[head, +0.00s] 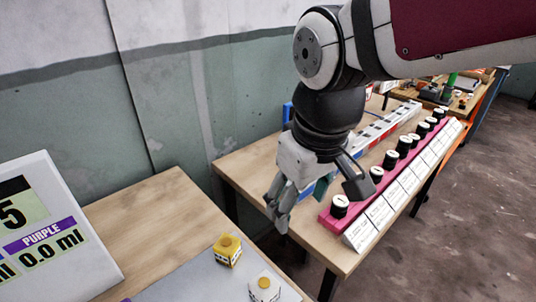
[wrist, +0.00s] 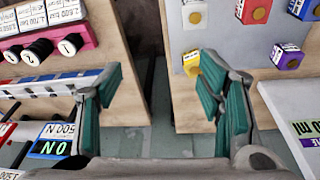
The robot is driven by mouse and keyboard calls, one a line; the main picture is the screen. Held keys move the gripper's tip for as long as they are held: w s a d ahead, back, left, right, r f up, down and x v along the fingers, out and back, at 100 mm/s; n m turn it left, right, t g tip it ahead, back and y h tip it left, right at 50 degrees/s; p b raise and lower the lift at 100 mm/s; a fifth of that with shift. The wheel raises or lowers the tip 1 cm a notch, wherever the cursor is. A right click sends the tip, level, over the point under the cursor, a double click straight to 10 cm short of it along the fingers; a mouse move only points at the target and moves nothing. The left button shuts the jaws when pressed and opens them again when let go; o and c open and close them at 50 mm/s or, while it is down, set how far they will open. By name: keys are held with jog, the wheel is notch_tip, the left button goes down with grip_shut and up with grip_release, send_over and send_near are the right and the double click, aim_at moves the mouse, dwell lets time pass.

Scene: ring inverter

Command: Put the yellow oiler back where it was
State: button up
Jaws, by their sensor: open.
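The yellow oiler (head: 227,249) is a small yellow block with a round knob on top. It stands upright on a grey mat (head: 180,287) on the near table. It also shows in the wrist view (wrist: 190,62), close to the mat's edge and ahead of the right finger. My gripper (head: 316,198) is open and empty. In the head view it hangs to the right of the oiler, over the other table. In the wrist view its green-padded fingers (wrist: 162,100) are spread over the gap between the two tables.
A white block with a yellow knob (head: 265,287) stands near the oiler. Red (wrist: 254,10), blue (wrist: 303,8) and purple (wrist: 288,56) blocks stand farther along the mat. A display panel (head: 50,225) stands at left. A pink rack (head: 328,222) of black-and-white knobs lines the other table.

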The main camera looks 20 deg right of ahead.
jog(key=s+d+m+t, duration=0.1)
jog(key=s+d+m, duration=0.1)
jog(key=s, duration=0.5)
jog(key=shift+s+d+r+m, duration=0.2)
jog(key=shift+d+r+m, duration=0.15)
jog(key=shift+r+m, duration=0.15)
